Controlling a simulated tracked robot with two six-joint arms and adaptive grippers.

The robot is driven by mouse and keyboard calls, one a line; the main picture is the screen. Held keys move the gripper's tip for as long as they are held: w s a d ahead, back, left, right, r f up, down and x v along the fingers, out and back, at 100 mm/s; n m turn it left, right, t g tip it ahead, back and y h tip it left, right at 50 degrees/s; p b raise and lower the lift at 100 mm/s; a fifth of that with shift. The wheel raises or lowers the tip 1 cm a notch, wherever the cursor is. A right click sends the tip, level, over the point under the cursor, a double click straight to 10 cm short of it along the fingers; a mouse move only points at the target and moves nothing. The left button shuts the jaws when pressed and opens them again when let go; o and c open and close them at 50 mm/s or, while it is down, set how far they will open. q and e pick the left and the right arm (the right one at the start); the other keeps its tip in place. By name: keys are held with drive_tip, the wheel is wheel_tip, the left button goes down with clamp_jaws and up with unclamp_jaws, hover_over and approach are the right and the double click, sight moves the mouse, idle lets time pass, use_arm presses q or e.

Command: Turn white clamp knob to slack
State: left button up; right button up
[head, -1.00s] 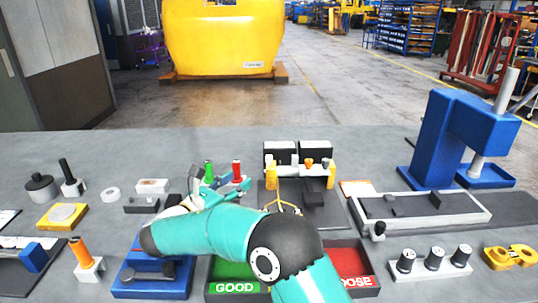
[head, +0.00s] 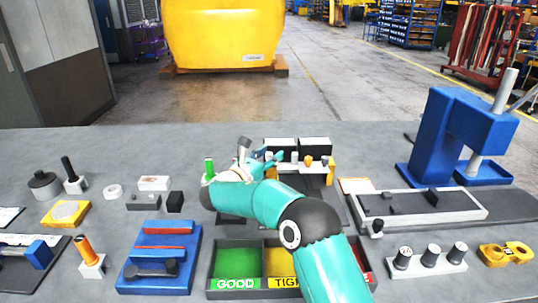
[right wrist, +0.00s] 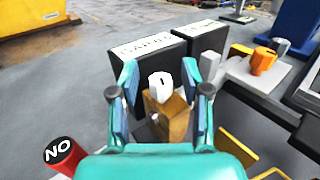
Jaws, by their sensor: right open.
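A white clamp knob (right wrist: 162,86) with a dark mark on its face sits on a tan-orange block in the right wrist view. My right gripper (right wrist: 160,76) is open, with a finger on each side of the knob. I see gaps between the fingers and the knob. In the head view my right gripper (head: 259,152) is at the left end of the fixture with yellow posts (head: 331,174), and this knob is hidden behind it. My left gripper is not in view.
Two dark blocks with white labelled tops (head: 314,143) stand just behind the knob. A red cylinder marked NO (right wrist: 64,153) is near the gripper's left; a green one (head: 209,170) stands further left. A sorting tray (head: 236,284) lies in front, a blue press (head: 440,140) at right.

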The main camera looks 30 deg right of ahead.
clamp_jaws()
drive_tip(key=n+t+y+b, duration=0.1)
drive_tip(key=t+b, duration=0.1)
drive_tip(key=b, duration=0.1)
drive_tip(key=n+t+y+b, duration=0.2)
drive_tip(key=t+b, duration=0.1)
drive_tip(key=shift+s+d+f+n, duration=0.1)
drive_tip(key=shift+n, duration=0.2)
drive_tip(key=shift+n+t+y, duration=0.3)
drive_tip(key=shift+n+t, duration=0.1)
drive_tip(key=shift+r, duration=0.25)
unclamp_jaws()
drive_tip(key=shift+f, duration=0.1)
